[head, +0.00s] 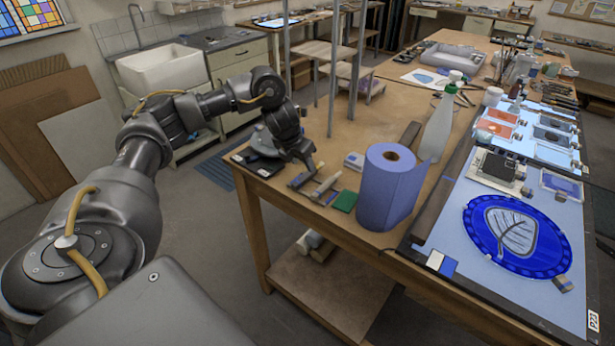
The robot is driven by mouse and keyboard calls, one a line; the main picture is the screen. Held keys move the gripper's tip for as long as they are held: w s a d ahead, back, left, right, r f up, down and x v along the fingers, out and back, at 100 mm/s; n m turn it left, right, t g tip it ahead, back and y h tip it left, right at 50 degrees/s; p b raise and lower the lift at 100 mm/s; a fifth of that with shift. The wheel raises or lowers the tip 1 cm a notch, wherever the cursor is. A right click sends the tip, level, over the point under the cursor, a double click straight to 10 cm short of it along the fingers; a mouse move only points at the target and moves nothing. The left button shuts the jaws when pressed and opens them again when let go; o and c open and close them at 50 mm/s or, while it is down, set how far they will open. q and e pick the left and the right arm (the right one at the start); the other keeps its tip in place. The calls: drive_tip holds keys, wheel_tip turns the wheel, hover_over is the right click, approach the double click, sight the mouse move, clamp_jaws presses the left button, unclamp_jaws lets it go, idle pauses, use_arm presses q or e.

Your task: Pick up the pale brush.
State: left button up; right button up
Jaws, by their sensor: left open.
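A short pale tool, which looks like the pale brush (327,186), lies on the wooden worktable near its front left edge. A second, greyer tool (303,178) lies just to its left; their bristles are too small to make out clearly. My left gripper (306,164) is above this corner of the table, just behind and left of the pale brush. Its jaws are open and hold nothing that I can see. My right gripper is out of view.
Dark flat items (262,160) lie to the left. A spray bottle (438,125) and a painted blue glass disc (518,236) are farther right.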

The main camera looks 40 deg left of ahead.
sight(307, 174)
use_arm(q)
drive_tip(key=shift+w+f, duration=0.1)
drive_tip(key=shift+f, duration=0.1)
drive_tip(key=shift+a, duration=0.1)
drive_tip(key=shift+f, duration=0.15)
drive_tip(key=p+x, duration=0.2)
drive_tip(key=x, duration=0.2)
drive_tip(key=shift+w+f, duration=0.1)
drive_tip(key=shift+f, duration=0.3)
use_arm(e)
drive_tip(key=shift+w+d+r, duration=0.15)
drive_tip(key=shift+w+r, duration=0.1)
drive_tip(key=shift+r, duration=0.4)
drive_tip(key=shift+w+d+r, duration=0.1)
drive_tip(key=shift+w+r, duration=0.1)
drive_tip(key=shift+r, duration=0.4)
use_arm(q)
drive_tip(key=shift+f, duration=0.25)
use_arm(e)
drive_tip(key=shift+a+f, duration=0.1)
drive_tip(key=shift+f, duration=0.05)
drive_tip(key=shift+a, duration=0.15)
use_arm(q)
clamp_jaws()
